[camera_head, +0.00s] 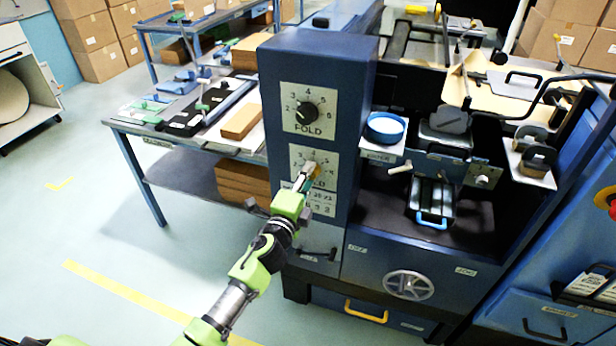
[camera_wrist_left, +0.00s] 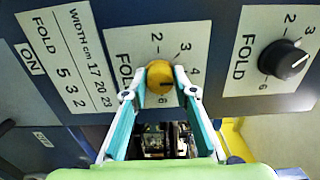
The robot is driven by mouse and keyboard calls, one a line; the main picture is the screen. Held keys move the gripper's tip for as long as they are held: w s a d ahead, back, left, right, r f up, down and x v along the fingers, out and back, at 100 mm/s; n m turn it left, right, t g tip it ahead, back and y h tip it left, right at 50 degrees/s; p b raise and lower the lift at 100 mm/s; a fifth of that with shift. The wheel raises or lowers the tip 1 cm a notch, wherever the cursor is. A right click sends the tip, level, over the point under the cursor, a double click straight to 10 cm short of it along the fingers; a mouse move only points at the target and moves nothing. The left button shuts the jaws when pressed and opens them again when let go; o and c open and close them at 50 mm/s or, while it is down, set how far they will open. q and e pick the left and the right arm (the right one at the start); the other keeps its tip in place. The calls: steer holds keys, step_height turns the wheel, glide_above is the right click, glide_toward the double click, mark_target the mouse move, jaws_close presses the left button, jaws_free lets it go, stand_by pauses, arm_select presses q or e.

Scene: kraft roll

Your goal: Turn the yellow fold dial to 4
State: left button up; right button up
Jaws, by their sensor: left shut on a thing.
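The yellow fold dial (camera_wrist_left: 160,77) sits on the lower FOLD plate of the blue machine column. Numbers 2, 3, 4 and 6 show around it in the left wrist view. In the head view, only a bit of the dial (camera_head: 316,172) shows behind my fingers. My left gripper (camera_wrist_left: 158,84) has its two fingertips on opposite sides of the dial, shut on it. It also shows in the head view (camera_head: 304,178). I cannot clearly tell which number the dial's mark points at. My right gripper is not in view.
A black fold dial (camera_head: 306,111) is on the plate above; it also shows in the wrist view (camera_wrist_left: 283,58). A width and fold label (camera_wrist_left: 68,62) lies beside the yellow dial's plate. A blue round dish (camera_head: 385,127) stands right of the column. Open floor lies left.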

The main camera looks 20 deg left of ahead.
arm_select(q)
steer(key=o, duration=1.1)
steer(key=s, duration=1.2)
steer(key=shift+a, duration=0.15)
steer(key=shift+f, duration=0.1)
